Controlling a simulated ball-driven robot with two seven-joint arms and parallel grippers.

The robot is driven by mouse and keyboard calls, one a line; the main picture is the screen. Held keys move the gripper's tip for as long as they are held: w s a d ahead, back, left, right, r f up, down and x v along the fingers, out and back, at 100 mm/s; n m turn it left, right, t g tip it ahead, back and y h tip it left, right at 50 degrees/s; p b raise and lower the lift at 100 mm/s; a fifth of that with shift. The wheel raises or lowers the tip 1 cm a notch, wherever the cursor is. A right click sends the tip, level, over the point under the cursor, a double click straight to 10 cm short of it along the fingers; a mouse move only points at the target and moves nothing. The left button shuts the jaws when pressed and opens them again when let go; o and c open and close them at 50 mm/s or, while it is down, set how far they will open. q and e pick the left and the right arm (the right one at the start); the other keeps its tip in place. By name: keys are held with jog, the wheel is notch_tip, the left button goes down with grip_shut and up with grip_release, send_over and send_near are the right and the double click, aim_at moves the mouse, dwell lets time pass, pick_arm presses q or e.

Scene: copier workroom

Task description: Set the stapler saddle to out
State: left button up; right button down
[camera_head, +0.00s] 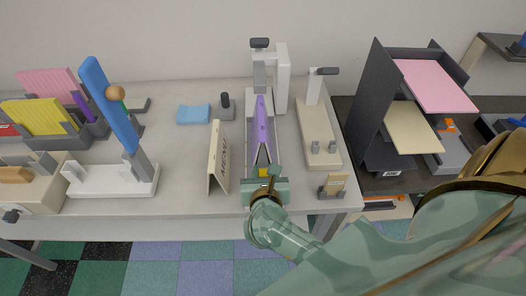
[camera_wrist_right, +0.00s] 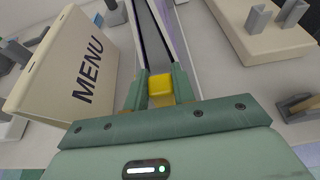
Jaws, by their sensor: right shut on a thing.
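The stapler (camera_head: 283,78) stands at the back middle of the table, a pale upright frame with dark grey parts on top. A long narrow saddle runs from it toward the front, with a purple folded piece (camera_head: 262,122) over it. At its front end is a yellow block (camera_head: 264,170), also seen in the wrist view (camera_wrist_right: 160,93). My right gripper (camera_head: 264,177) is at this front end. Its green fingers are shut on the yellow block, one on each side. The gripper hides part of the saddle's front end. My left gripper is not in view.
A tented MENU card (camera_head: 216,160) stands close left of the saddle. A beige device (camera_head: 318,135) and a small holder (camera_head: 333,185) stand to the right. Blue sticky notes (camera_head: 193,114) lie further left. A dark shelf unit (camera_head: 368,95) stands beyond the right edge.

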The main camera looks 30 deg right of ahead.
jog(key=s, duration=0.1)
jog(key=s+a, duration=0.1)
jog(key=shift+s+a, duration=0.3)
jog(key=shift+s, duration=0.05)
jog(key=shift+s+a, duration=0.4)
jog(key=shift+s, duration=0.2)
jog(key=shift+s+a, duration=0.35)
jog(key=shift+s, duration=0.25)
jog(key=shift+s+a, duration=0.15)
jog(key=shift+s, duration=0.05)
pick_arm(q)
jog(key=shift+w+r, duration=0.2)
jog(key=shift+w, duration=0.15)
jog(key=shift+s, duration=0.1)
pick_arm(e)
jog(key=shift+f, duration=0.1)
jog(key=c, duration=1.2)
grip_release()
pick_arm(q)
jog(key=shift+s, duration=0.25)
pick_arm(e)
jog(key=shift+o, duration=0.2)
jog(key=shift+s+a, duration=0.1)
jog(key=shift+s, duration=0.05)
